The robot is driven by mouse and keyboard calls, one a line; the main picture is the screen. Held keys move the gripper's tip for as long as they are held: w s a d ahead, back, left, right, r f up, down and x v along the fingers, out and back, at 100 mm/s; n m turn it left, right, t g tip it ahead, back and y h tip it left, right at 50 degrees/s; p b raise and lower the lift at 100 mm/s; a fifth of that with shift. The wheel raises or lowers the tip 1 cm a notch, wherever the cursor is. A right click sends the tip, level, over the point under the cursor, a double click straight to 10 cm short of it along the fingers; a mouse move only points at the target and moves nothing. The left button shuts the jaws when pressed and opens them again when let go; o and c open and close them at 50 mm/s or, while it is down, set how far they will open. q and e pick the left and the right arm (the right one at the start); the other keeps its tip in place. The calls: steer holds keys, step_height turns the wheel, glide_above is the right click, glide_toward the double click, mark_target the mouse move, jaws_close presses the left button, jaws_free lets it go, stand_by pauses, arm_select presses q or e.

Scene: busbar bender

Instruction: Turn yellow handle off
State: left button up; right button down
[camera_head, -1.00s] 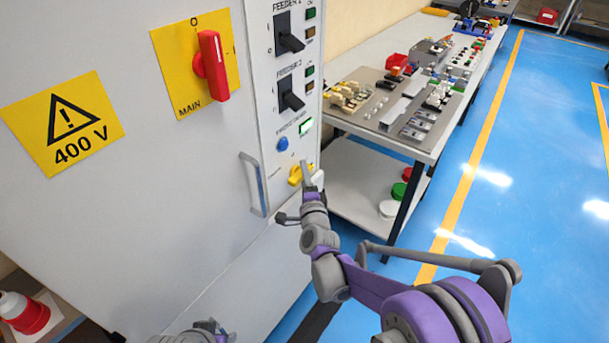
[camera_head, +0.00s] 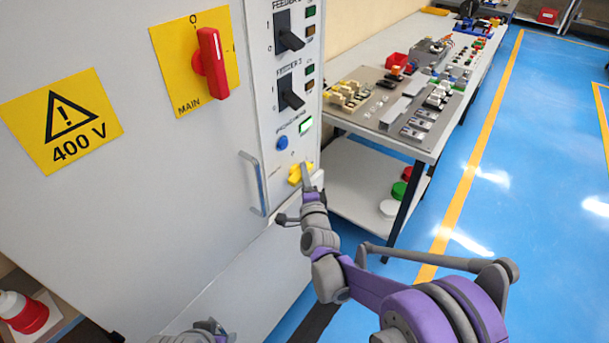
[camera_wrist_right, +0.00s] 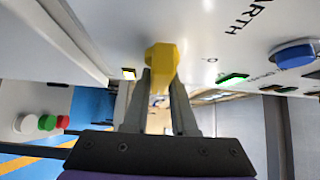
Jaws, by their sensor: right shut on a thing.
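The yellow handle (camera_head: 296,174) is on the lower right part of the white cabinet's front, below a blue button. My right gripper (camera_head: 306,173) reaches up to it from below. In the right wrist view the yellow handle (camera_wrist_right: 161,62) sits between the two fingers of my right gripper (camera_wrist_right: 160,80), which are shut on it. The fingers hide part of the handle. My left arm shows only as a small piece at the bottom edge of the head view, and its fingers are not visible.
A blue button (camera_head: 282,143) and a lit green indicator (camera_head: 305,125) are above the handle. A grey door handle (camera_head: 254,183) stands out to its left. A red main switch (camera_head: 212,63) is higher up. A workbench (camera_head: 420,150) stands to the right.

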steer(key=n+t+y+b, duration=0.1)
steer(key=n+b, duration=0.1)
steer(key=n+t+y+b, duration=0.1)
steer(key=n+t+b, duration=0.1)
steer(key=n, duration=0.1)
steer(key=shift+f+t+y, duration=0.2)
steer(key=shift+t+y, duration=0.1)
steer(key=n+t+y+b, duration=0.1)
steer(key=n+y+b, duration=0.2)
steer(key=n, duration=0.1)
steer(key=shift+r+n, duration=0.1)
steer(key=shift+n, duration=0.3)
steer(key=n+y+b, duration=0.1)
steer(key=n+y, duration=0.4)
steer(key=n, duration=0.1)
steer(key=shift+r+n+g+y, duration=0.1)
steer(key=shift+n+g+y, duration=0.2)
steer(key=shift+g+y, duration=0.1)
steer(key=shift+s+a+r+n+g+y+b, duration=0.1)
steer(key=shift+n+g+y+b, duration=0.1)
steer(key=shift+n+g+y, duration=1.2)
steer(key=shift+n+g+y+b, duration=0.2)
steer(key=shift+n+g+y, duration=0.45)
steer(key=shift+n+y, duration=0.9)
steer(key=shift+s+a+r+n+g+y+b, duration=0.15)
steer(key=shift+n+g+y, duration=0.8)
steer(key=shift+n, duration=1.1)
steer(key=shift+w+d+n+g, duration=0.1)
steer(key=shift+n+g, duration=0.2)
